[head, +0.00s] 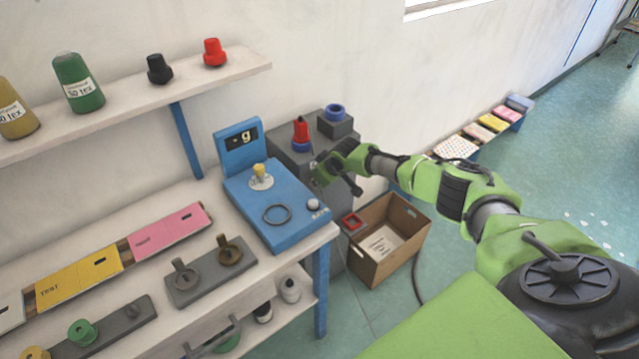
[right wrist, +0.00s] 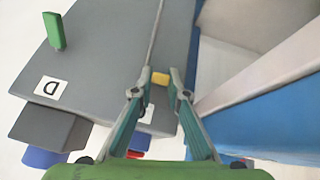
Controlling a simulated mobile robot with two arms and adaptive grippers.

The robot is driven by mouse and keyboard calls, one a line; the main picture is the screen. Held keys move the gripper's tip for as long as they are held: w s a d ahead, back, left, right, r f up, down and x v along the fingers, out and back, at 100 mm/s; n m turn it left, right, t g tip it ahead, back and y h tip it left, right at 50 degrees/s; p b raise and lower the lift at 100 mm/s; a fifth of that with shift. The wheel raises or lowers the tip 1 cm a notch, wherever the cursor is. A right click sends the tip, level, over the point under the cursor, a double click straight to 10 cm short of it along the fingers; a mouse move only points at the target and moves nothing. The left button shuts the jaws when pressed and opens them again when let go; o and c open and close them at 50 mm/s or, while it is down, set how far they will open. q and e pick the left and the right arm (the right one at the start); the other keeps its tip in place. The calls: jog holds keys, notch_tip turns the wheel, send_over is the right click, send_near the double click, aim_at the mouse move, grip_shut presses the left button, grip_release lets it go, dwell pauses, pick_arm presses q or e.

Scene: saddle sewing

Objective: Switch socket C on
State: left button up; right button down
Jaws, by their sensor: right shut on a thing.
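A grey panel (right wrist: 95,60) fills the left and middle of the right wrist view. It carries a white label with a D (right wrist: 50,88), a green lever (right wrist: 54,31) and a small yellow lever (right wrist: 160,79). A second white label (right wrist: 147,115) is mostly hidden by my finger, so its letter cannot be read. My right gripper (right wrist: 157,87) is shut on the yellow lever, which shows between its fingertips. In the head view my right gripper (head: 323,172) is at the grey box (head: 290,158) behind the table; the levers are hidden there. My left gripper is not in view.
A blue scale (head: 270,200) stands close left of my right gripper on the table. A red spool (head: 300,131) and a blue ring (head: 335,111) are on top of grey boxes. A cardboard box (head: 390,245) is on the floor below my right forearm.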

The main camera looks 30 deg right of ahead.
dwell(0.3)
jog(key=c, duration=2)
grip_release()
jog(key=shift+o, duration=0.2)
jog(key=v, duration=1.2)
jog(key=shift+w, duration=0.1)
